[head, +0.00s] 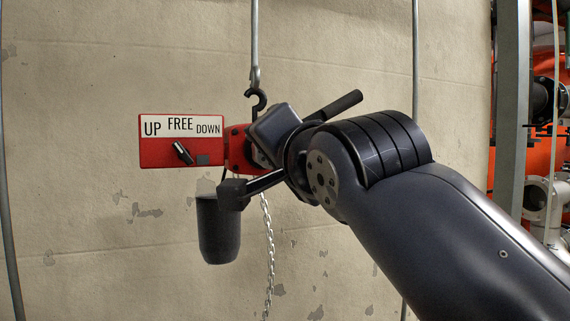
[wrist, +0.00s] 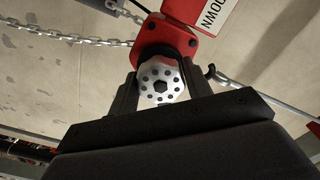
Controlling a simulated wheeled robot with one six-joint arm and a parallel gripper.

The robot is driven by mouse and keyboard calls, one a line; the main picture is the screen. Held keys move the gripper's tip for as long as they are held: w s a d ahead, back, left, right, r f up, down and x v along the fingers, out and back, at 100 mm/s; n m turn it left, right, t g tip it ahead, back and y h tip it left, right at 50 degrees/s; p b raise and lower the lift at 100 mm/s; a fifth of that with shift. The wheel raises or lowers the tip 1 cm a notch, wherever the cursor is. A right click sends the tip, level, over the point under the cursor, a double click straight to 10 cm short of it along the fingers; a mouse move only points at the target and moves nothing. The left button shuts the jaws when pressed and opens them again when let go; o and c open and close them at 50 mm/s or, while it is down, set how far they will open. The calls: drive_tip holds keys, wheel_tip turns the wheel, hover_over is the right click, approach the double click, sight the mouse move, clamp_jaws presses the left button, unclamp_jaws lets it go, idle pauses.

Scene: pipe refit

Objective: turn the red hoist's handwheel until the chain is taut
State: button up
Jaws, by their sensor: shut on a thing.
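The red hoist (head: 237,150) hangs from a black hook (head: 257,101) in front of the wall; it also shows in the wrist view (wrist: 168,38). Its red-and-white sign (head: 180,125) reads UP, FREE, DOWN, and the black selector (head: 183,153) tilts toward the upper left, on the UP side. The chain (head: 267,245) hangs below the hoist in a slight bow. My gripper (wrist: 161,70) is shut on the handwheel (wrist: 161,84), a pale disc with holes, one finger on each side. In the head view my wrist hides the handwheel.
A dark chain bag (head: 218,230) hangs below the hoist, close to my wrist. A metal rod (head: 254,40) runs up from the hook. A grey post (head: 514,100) and piping (head: 545,200) stand at the right.

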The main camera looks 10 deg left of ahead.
drive_tip(key=shift+m, duration=0.6)
drive_tip(key=o, duration=1)
drive_tip(key=b+v, duration=0.2)
drive_tip(key=v, duration=0.9)
drive_tip(key=shift+b, duration=0.4)
drive_tip(key=shift+w+a, duration=0.1)
drive_tip(key=p+x, duration=0.2)
drive_tip(key=x, duration=0.8)
drive_tip(key=shift+w+a, duration=0.15)
drive_tip(key=shift+w, duration=0.2)
